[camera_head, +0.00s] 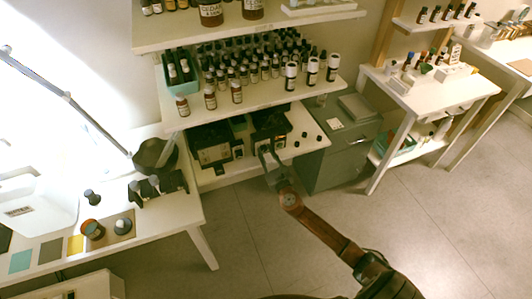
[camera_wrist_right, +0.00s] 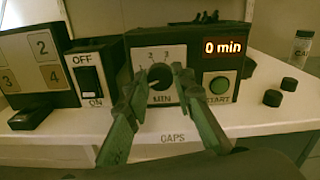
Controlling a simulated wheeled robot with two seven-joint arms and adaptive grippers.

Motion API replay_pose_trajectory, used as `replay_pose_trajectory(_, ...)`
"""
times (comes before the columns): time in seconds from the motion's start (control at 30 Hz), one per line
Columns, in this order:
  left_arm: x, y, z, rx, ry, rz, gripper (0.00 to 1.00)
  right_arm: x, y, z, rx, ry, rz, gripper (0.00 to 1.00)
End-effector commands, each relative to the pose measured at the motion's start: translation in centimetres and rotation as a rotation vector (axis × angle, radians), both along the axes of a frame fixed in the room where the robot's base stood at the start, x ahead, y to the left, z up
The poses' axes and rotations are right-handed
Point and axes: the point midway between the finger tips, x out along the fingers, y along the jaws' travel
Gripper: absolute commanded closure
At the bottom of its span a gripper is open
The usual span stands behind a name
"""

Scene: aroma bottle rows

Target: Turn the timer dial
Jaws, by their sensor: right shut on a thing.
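The timer dial (camera_wrist_right: 160,76) is a dark round knob on the front of a dark timer box (camera_wrist_right: 143,55), with small numbers around it and MIN below. My right gripper (camera_wrist_right: 159,80) is shut on the dial, one finger on each side of it. The dial itself is too small to make out there. My left gripper is out of view.
Left of the timer is an OFF/ON switch box (camera_wrist_right: 88,78), then a panel with numbered pads (camera_wrist_right: 40,58). Several black caps (camera_wrist_right: 273,98) lie to the right on the white shelf (camera_wrist_right: 290,125). Bottles crowd the shelf above (camera_head: 250,92). A grey cabinet (camera_head: 345,150) stands to the right.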

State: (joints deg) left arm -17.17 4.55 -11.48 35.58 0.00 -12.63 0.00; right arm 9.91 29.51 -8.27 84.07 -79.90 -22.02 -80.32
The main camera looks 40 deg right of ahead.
Motion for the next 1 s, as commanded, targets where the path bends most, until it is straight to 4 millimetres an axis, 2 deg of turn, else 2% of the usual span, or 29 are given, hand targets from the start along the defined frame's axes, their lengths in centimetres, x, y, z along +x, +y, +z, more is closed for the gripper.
replay_pose_trajectory(0.23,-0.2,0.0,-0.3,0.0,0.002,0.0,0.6,0.0,0.0,-0.1,0.048,-0.01,0.0,1.0)
replay_pose_trajectory(0.4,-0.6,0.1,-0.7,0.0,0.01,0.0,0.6,0.0,0.0,-0.2,0.142,-0.033,-0.001,1.0)
replay_pose_trajectory(1.0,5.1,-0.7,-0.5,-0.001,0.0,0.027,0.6,0.0,0.0,-0.3,0.681,-0.162,-0.001,1.0)
